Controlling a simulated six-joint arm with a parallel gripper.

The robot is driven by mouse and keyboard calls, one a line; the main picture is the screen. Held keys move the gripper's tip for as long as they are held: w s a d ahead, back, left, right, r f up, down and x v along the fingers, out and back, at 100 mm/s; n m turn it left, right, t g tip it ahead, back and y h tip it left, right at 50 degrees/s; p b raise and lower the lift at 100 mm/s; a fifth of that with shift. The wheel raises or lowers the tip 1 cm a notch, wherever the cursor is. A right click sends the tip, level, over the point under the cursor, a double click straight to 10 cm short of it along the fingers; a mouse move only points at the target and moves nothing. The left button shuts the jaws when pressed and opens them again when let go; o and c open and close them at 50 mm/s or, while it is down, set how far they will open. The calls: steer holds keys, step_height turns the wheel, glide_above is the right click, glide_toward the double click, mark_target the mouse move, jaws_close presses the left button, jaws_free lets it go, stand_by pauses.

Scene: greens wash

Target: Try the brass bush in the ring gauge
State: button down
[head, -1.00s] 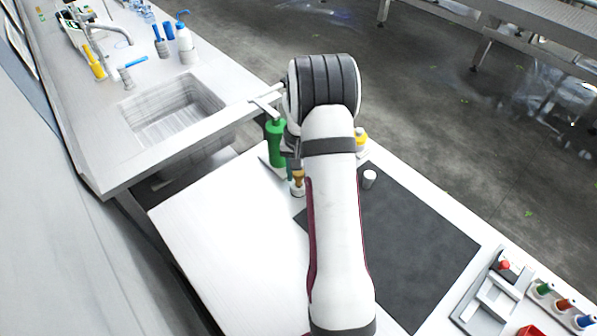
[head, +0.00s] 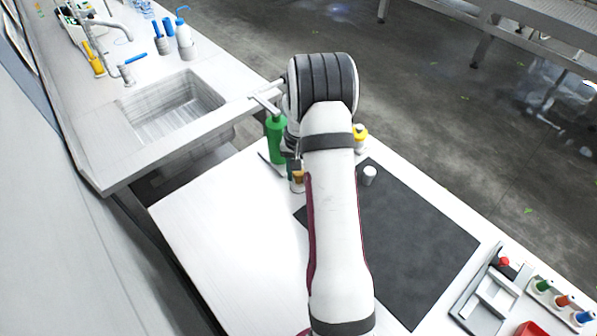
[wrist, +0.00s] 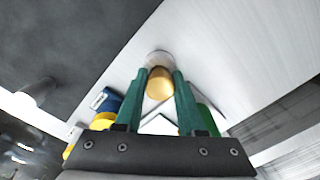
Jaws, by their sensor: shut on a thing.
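My gripper (wrist: 161,76) has two teal fingers, shut on the brass bush (wrist: 159,84). In the head view the brass bush (head: 298,177) shows just left of my arm, and the fingers are mostly hidden. A pale, silvery round piece (wrist: 158,57), seemingly the ring gauge, is right at the far end of the bush. It also shows under the bush in the head view (head: 297,187). I cannot tell whether the bush is inside it, resting on it or just above it.
A green bottle (head: 276,140) and a yellow-topped container (head: 360,137) stand close by. A small pale cylinder (head: 370,175) stands on the dark mat (head: 420,240). A grey tray (head: 472,309) and several coloured pieces lie at the right. The white bench to the left (head: 225,235) is clear.

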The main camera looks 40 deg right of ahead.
stand_by(0.4)
steer(key=shift+c, duration=2.2)
jaws_free()
steer(key=shift+r, duration=0.1)
step_height(320, 180, up, 16)
steer(key=s+a+r+n+y, duration=0.1)
steer(key=s+a+r, duration=0.3)
steer(key=a, duration=0.6)
steer(key=s+a+r+n, duration=0.2)
steer(key=s+a, duration=0.3)
steer(key=a, duration=0.4)
steer(key=s+a+f+n, duration=0.1)
steer(key=s+a+f, duration=0.2)
steer(key=s+a, duration=0.7)
steer(key=s, duration=0.4)
steer(key=shift+s+f+n+y, duration=0.2)
steer(key=shift+s+n+y, duration=0.1)
steer(key=shift+s+y, duration=0.1)
